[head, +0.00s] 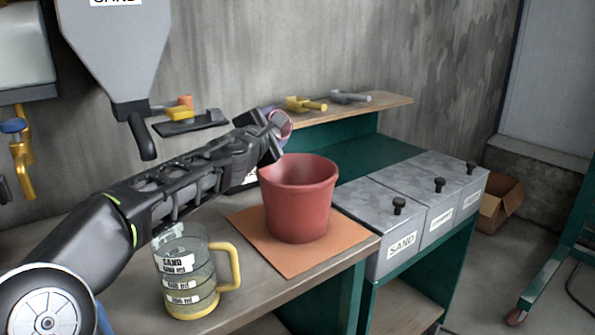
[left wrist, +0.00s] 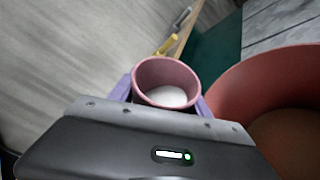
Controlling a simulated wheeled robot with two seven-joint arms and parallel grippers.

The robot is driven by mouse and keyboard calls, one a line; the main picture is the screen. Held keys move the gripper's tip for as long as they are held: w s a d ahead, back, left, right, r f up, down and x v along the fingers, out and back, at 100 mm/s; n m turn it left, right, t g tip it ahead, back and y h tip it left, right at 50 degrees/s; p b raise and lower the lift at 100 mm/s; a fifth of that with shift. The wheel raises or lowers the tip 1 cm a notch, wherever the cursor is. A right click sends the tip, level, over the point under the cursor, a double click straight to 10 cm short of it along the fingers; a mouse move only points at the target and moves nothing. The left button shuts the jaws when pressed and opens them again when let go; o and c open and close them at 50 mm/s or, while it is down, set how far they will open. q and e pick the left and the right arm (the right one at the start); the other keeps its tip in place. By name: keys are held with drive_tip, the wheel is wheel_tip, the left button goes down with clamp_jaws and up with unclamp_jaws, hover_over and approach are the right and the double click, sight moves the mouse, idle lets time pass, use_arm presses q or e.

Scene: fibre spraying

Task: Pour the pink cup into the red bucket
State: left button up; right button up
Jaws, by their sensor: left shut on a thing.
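The red bucket (head: 300,205) stands upright on an orange mat (head: 270,254) on the table. The pink cup (head: 281,122) is small and partly hidden behind my left gripper (head: 274,131) in the head view, just above and behind the bucket's far left rim. In the left wrist view the pink cup (left wrist: 167,69) holds white material and sits between the purple fingers of my left gripper (left wrist: 164,98), which is shut on it. The red bucket (left wrist: 270,100) is to its right there, with a brown inside. My right gripper is not in view.
A clear measuring jug (head: 190,272) with a yellow handle stands at the table's front. Grey sand bins (head: 385,222) stand right of the bucket. A grey hopper (head: 118,50) hangs at the upper left. Scoops (head: 305,104) lie on a rear shelf.

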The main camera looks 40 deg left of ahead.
use_arm(q)
drive_tip(key=shift+d+r+m+t+b, duration=0.15)
drive_tip(key=shift+r+m+t+b, duration=0.2)
drive_tip(key=shift+m+b, duration=0.7)
drive_tip(key=shift+d+r+m+t+b, duration=0.25)
drive_tip(key=shift+d+m+b, duration=0.1)
drive_tip(key=shift+d+b, duration=0.2)
drive_tip(key=shift+d+r+m+t+b, duration=0.1)
drive_tip(key=shift+d+r+m+b, duration=0.2)
drive_tip(key=shift+b, duration=0.35)
drive_tip(key=shift+d+r+m+t+b, duration=0.35)
drive_tip(key=shift+m+b, duration=0.55)
drive_tip(key=shift+b, duration=0.45)
drive_tip(key=shift+f, duration=0.1)
idle(1.3)
drive_tip(key=shift+p, duration=0.3)
drive_tip(key=n+p, duration=0.1)
drive_tip(key=p, duration=0.2)
drive_tip(key=shift+w+a+r, duration=0.1)
drive_tip(key=shift+r, duration=0.3)
drive_tip(key=shift+w+a+f+n+g+p, duration=0.1)
drive_tip(key=shift+a+f+n+g+p, duration=0.55)
drive_tip(key=shift+n, duration=0.25)
drive_tip(key=shift+a+f+b, duration=0.15)
drive_tip(key=shift+f+b, duration=0.3)
